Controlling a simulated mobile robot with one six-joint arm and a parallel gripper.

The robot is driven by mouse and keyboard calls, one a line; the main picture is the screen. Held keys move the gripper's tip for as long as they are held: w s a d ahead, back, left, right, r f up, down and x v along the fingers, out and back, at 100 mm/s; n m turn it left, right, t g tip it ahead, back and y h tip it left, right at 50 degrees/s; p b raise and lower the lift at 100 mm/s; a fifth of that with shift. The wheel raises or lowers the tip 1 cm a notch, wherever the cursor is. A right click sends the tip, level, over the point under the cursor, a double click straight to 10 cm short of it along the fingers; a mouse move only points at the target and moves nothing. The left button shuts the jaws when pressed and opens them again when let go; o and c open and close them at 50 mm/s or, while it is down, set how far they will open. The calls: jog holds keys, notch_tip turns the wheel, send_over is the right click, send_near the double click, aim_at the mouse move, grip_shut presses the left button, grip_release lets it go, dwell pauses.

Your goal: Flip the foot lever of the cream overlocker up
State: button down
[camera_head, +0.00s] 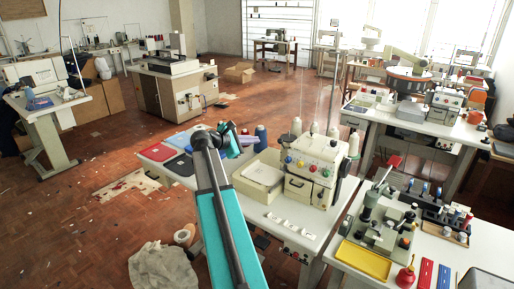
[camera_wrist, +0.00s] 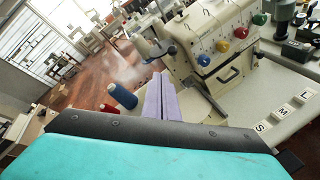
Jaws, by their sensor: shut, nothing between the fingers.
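The cream overlocker (camera_head: 314,172) stands on a white table, with coloured dials on its front and thread cones on top. In the wrist view the overlocker (camera_wrist: 207,50) fills the upper middle, tilted in the picture. Its foot lever cannot be made out in either view. My gripper (camera_wrist: 161,96) has lavender fingers that are shut and empty, pointing up in the wrist view just left of the overlocker's lower part. In the head view my gripper (camera_head: 245,141) is left of the overlocker, above the table's back left part, apart from the machine.
Size cards with S, M and L (camera_wrist: 283,112) lie in front. A second table at the right holds a press and a yellow tray (camera_head: 362,262).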

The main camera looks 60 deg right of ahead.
jog(key=shift+w+a+r+b, duration=0.2)
jog(key=shift+a+r, duration=0.4)
jog(key=shift+r, duration=0.2)
jog(key=shift+w+a+r+b, duration=0.2)
jog(key=shift+a+r, duration=0.35)
jog(key=shift+r, duration=0.2)
